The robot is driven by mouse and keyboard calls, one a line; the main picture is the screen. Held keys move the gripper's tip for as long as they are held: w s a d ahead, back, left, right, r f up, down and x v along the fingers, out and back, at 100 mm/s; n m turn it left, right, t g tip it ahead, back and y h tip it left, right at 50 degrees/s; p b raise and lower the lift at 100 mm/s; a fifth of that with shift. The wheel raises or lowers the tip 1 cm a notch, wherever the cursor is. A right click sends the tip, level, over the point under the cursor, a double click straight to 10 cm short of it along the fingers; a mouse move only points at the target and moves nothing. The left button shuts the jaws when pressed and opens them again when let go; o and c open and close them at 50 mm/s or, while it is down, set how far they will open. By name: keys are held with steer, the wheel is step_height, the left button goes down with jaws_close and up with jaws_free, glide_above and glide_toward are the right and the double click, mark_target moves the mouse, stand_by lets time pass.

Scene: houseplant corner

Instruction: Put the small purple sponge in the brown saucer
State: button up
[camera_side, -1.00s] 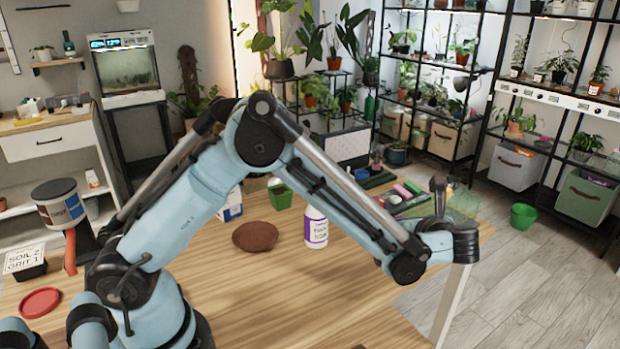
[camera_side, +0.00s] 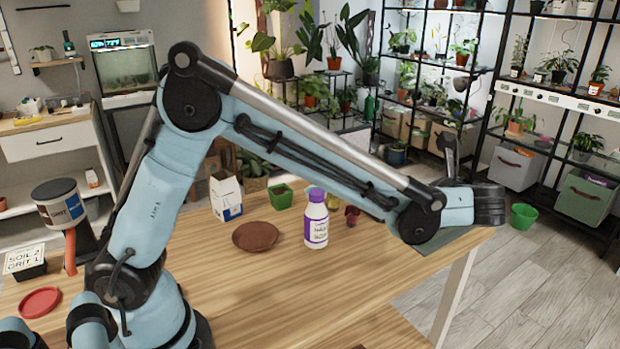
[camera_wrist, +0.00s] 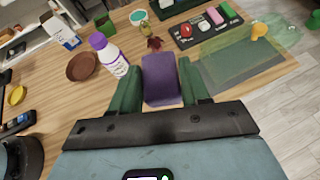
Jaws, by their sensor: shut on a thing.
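The small purple sponge (camera_wrist: 162,84) is between the two green fingers of my gripper (camera_wrist: 160,72) in the wrist view. The gripper is shut on it and holds it by its two sides. The side view does not show the sponge, and my wrist hides the fingertips there. The brown saucer (camera_side: 255,236) lies on the wooden table, left of my gripper, with nothing visible in it. It also shows at the upper left in the wrist view (camera_wrist: 81,66).
A white bottle with a purple cap (camera_side: 316,222) stands just right of the saucer. A green pot (camera_side: 281,197) and a white carton (camera_side: 226,196) stand behind it. A black tray (camera_wrist: 203,28) of coloured pieces lies beyond the sponge. The table front is clear.

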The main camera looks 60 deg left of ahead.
steer(key=s+a+n+g, duration=0.2)
steer(key=s+a, duration=0.1)
steer(key=a, duration=0.5)
steer(key=s+a+n+g, duration=0.2)
steer(key=s+a, duration=0.1)
steer(key=a, duration=0.5)
steer(key=n+g, duration=0.4)
steer(key=g, duration=0.1)
glide_above(255, 234)
step_height(255, 234, down, 2)
steer(key=shift+f, duration=5.65)
steer(key=o, duration=1)
steer(key=v, duration=1.2)
steer(key=shift+s+r, duration=0.2)
steer(key=shift+r, duration=0.05)
